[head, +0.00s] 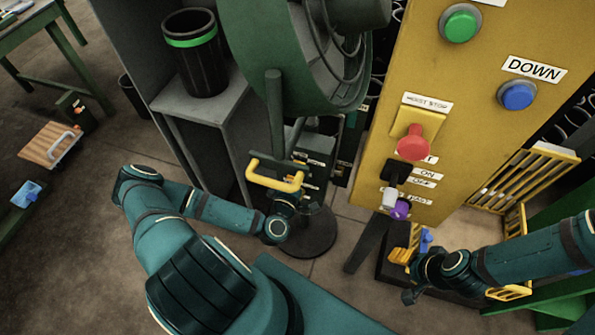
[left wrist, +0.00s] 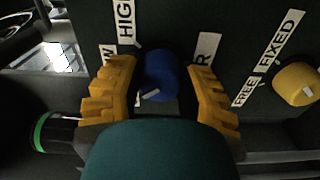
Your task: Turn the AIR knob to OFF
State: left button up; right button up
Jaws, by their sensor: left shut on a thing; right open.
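A round blue knob (left wrist: 163,78) with a white pointer mark sits on a dark panel in the left wrist view. The mark lies low and left on its face. My left gripper (left wrist: 162,68) is shut on it, one yellow toothed finger on each side. A HIGH label (left wrist: 125,20) is above left; a label ending in W and one ending in R are partly covered by the fingers. I see no OFF label here. In the head view the knob is hidden at the control box (head: 316,157). My right gripper (head: 412,242) is open below the yellow panel.
A yellow knob (left wrist: 296,84) with FREE and FIXED labels sits to the right on the same panel. A yellow bar handle (head: 275,180) shows by my left wrist. The large green drum (head: 275,70) stands above. The yellow control panel (head: 450,130) with buttons is at right.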

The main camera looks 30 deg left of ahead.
pick_arm(q)
jog(key=shift+n, duration=0.6)
jog(key=o, duration=1.2)
jog(key=shift+o, duration=0.2)
jog(key=v, duration=0.7)
jog(key=shift+s, duration=0.25)
